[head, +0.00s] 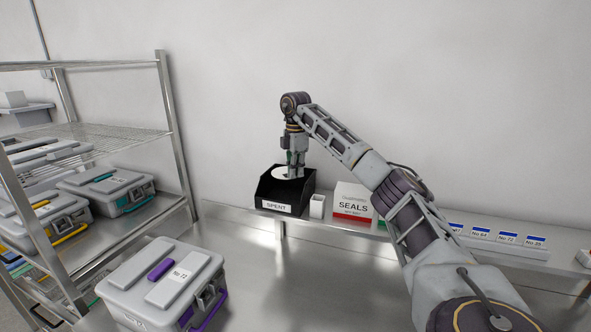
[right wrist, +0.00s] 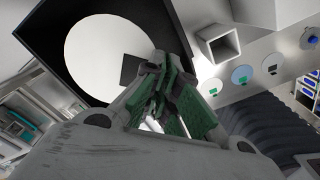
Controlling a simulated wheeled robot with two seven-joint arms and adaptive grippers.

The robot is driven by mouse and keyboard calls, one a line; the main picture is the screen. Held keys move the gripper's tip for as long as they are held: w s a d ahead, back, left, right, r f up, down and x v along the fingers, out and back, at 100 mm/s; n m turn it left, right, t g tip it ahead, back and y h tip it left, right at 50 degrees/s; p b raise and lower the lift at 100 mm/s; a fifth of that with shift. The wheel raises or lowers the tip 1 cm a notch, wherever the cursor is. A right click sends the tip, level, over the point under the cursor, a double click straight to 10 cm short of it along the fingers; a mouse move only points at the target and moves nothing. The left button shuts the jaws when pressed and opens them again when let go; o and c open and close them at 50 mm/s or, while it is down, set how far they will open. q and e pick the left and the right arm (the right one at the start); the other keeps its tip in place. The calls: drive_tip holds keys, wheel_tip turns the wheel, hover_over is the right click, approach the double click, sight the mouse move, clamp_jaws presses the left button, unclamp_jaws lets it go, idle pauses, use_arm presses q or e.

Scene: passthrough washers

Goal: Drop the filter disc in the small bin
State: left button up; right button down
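The white round filter disc (head: 282,173) is at my right gripper's fingertips, roughly level with the rim of the black open bin (head: 267,190) labelled SPENT. My right gripper (head: 294,172) points down over this bin and looks shut on the disc's edge. In the right wrist view the disc (right wrist: 100,55) lies flat inside the outline of the bin (right wrist: 180,45), with my right gripper's fingers (right wrist: 152,78) close together at its near edge. The fingers hide part of that edge. My left gripper is not in view.
A small white open box (head: 317,207) and a SEALS box (head: 352,203) stand right of the bin. Labelled cards (head: 508,238) lie further right on the ledge. A grey lidded case (head: 165,285) stands on the counter. A wire rack (head: 110,130) holds more cases at left.

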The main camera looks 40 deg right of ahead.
drive_tip(key=c, duration=1.6)
unclamp_jaws()
drive_tip(key=shift+o, duration=0.2)
drive_tip(key=o, duration=0.5)
drive_tip(key=shift+r, duration=0.15)
drive_tip(key=shift+r, duration=2.85)
